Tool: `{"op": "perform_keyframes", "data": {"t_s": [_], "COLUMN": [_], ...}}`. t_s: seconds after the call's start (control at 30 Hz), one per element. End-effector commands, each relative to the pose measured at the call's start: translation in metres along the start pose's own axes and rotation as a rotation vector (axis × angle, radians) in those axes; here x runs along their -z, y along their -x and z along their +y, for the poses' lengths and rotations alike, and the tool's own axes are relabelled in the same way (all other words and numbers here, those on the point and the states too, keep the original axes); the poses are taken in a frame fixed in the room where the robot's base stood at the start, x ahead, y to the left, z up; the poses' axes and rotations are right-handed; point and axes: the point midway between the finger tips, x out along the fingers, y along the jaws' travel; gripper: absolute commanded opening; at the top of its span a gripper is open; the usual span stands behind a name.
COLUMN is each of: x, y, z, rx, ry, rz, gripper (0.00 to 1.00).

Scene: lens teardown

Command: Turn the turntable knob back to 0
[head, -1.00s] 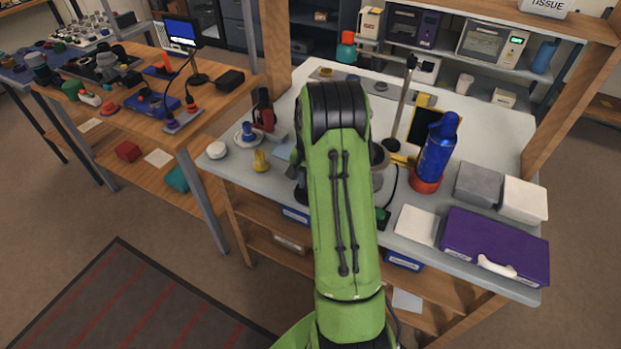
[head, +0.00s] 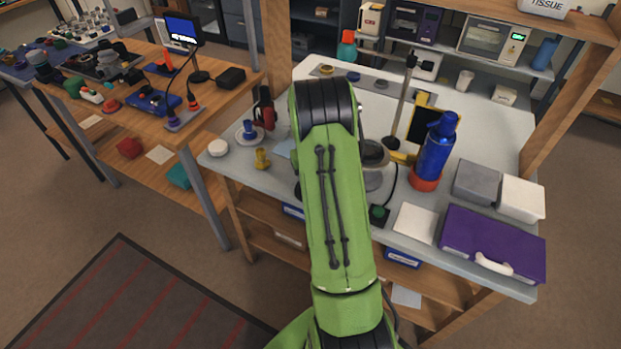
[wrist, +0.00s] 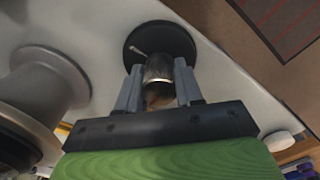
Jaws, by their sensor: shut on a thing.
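In the wrist view, a metallic cylindrical knob (wrist: 159,68) stands on a round black base (wrist: 165,38). A small pale pin sticks out at the knob's upper left. My gripper (wrist: 157,78) is shut on the knob, with a grey finger on each side. No scale marks or 0 can be made out. A grey spool-shaped body, which looks like the turntable (wrist: 45,85), stands to the left. In the head view, a grey round platform, likely the same turntable (head: 373,181), shows just right of my arm. My green arm hides the gripper and knob there.
A pole stand (head: 403,100), a blue bottle (head: 436,150) and a purple case (head: 492,243) stand on the right of the white bench. The bench's front edge is near my gripper.

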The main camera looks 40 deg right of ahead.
Motion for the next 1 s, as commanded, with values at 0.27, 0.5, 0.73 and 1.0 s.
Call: {"op": "perform_keyframes", "data": {"t_s": [0.27,0.5,0.73,1.0], "x": [0.004,0.004,0.002,0.002], "y": [0.003,0.003,0.002,0.019], "z": [0.001,0.001,0.0,0.0], "rx": [-0.003,-0.003,-0.001,-0.001], "ry": [0.009,0.008,0.008,0.008], "rz": [0.015,0.015,0.008,0.008], "gripper": [0.05,0.46,0.61,0.61]}}
